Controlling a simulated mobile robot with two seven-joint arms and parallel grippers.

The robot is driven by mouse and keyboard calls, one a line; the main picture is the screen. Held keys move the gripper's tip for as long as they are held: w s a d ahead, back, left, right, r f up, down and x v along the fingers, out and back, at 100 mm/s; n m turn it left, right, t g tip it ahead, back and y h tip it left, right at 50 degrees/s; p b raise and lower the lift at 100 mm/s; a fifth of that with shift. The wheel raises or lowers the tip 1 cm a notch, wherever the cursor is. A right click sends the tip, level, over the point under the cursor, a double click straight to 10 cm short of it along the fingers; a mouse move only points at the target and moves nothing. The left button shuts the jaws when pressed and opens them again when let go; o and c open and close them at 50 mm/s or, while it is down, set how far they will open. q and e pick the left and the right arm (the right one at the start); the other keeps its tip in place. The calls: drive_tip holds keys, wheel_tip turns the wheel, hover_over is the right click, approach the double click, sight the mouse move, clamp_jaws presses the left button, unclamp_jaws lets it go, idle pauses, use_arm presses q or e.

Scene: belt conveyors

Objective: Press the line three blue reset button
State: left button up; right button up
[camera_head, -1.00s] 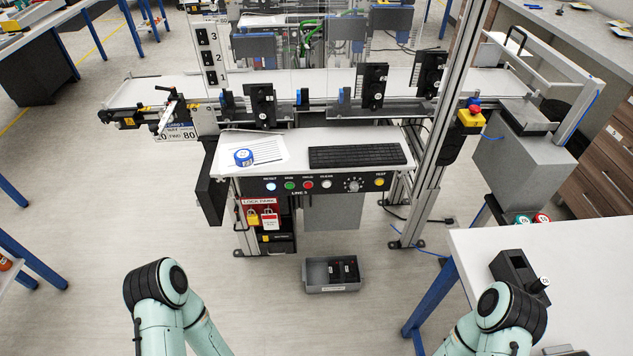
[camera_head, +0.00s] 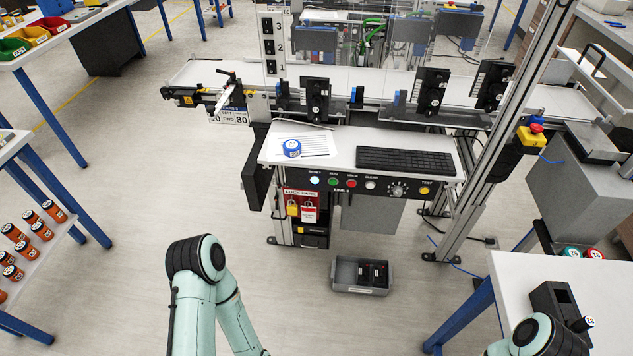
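The line control panel (camera_head: 372,187) is on the front edge of the white desk (camera_head: 310,161) at the conveyor. Its reset button (camera_head: 315,181) is at the left end and glows pale blue-white. Green, red and white buttons, a dial and a yellow button follow to the right. The label below reads "LINE" with a digit too small to be sure of. My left arm shows at the bottom left of centre and my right arm at the bottom right. Neither gripper shows in the view. Both arms are apart from the panel.
A keyboard (camera_head: 405,161) and a blue tape roll (camera_head: 291,148) lie on the desk. A grey bin (camera_head: 360,276) stands on the floor below.

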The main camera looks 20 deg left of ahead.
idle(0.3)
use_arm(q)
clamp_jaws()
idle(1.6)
